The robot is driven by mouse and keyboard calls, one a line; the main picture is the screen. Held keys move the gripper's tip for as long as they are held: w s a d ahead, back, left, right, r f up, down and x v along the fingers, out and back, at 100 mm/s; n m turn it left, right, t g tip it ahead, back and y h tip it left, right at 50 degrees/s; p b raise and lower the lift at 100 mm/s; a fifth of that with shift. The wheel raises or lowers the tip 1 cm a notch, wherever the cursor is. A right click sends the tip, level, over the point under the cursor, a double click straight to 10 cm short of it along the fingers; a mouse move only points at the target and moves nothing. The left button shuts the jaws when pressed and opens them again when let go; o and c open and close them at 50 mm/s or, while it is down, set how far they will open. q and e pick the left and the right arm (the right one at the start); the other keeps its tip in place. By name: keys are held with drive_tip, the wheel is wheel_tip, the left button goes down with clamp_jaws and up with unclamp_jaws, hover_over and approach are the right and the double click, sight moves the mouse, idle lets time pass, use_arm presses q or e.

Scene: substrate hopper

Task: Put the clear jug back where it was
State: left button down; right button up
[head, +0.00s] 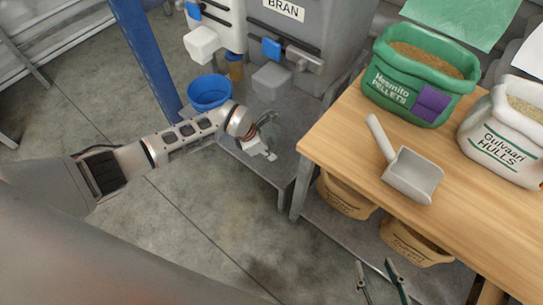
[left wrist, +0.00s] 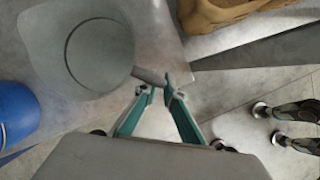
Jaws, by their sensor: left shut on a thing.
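The clear jug (left wrist: 75,45) is see-through, with a squarish outline and a round base ring, in the left wrist view. My left gripper (left wrist: 152,82) is shut on its grey handle stub. In the head view my left gripper (head: 266,128) is over the low metal shelf (head: 245,165) below the grey BRAN hopper (head: 312,45). The jug is faint there, mostly lost against the grey. I cannot tell whether it touches the shelf. My right gripper (head: 378,276) shows at the bottom of the head view, its fingers apart and empty.
A blue bucket (head: 209,92) stands left of my left gripper, beside a blue post (head: 148,55). The wooden table (head: 335,145) at right holds a grey scoop (head: 412,175), a green pellet sack (head: 415,80) and a white hulls sack (head: 505,135). Tan sacks (head: 345,197) sit under it.

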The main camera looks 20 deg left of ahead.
use_arm(q)
drive_tip(key=shift+w+d, duration=0.15)
drive_tip(key=shift+f, duration=0.35)
drive_tip(key=f, duration=0.1)
drive_tip(key=f+b, duration=0.1)
drive_tip(key=shift+s+f, duration=0.25)
drive_tip(key=shift+f, duration=0.15)
drive_tip(key=shift+w, duration=0.25)
drive_tip(key=shift+f+b, duration=0.1)
drive_tip(key=shift+b, duration=0.2)
drive_tip(key=c, duration=2.2)
unclamp_jaws()
drive_tip(key=shift+o, duration=0.3)
use_arm(e)
drive_tip(key=shift+w+a+r, duration=0.2)
drive_tip(key=shift+a+r, duration=0.1)
drive_tip(key=shift+a, duration=0.15)
drive_tip(key=shift+w+a+r, duration=0.2)
drive_tip(key=shift+a+r, duration=0.05)
drive_tip(key=shift+a, duration=0.15)
